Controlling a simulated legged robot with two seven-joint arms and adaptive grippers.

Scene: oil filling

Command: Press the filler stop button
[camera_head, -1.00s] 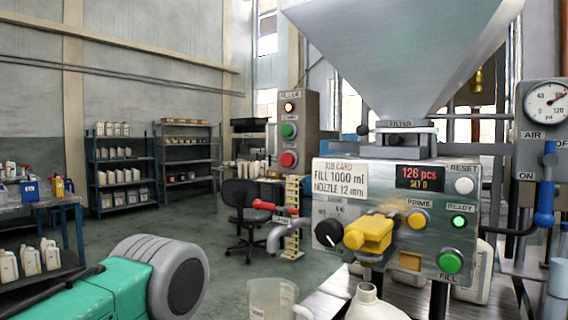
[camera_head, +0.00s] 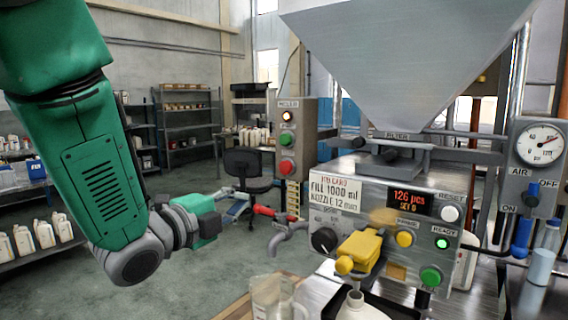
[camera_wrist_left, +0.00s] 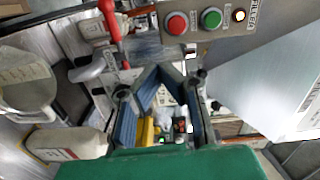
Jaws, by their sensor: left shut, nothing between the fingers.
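The filler box (camera_head: 297,140) is a grey upright panel with a small lamp on top, a green button (camera_head: 287,139) and below it the red stop button (camera_head: 286,167). In the left wrist view the red button (camera_wrist_left: 177,23) and green button (camera_wrist_left: 210,18) show near the top edge, beyond the fingers. My left gripper (camera_head: 243,197) is shut and empty, in front of the box, lower and to the left of the red button. It appears apart from the button. Its fingers (camera_wrist_left: 168,80) also show in the left wrist view. My right gripper is out of view.
A red-handled valve (camera_head: 266,211) with a grey spout sits just right of my left gripper. The filling machine (camera_head: 335,192) with a yellow nozzle part (camera_head: 360,250), a clear jug (camera_head: 272,296) and a white bottle (camera_head: 357,305) are at the right. A black chair (camera_head: 243,165) stands behind.

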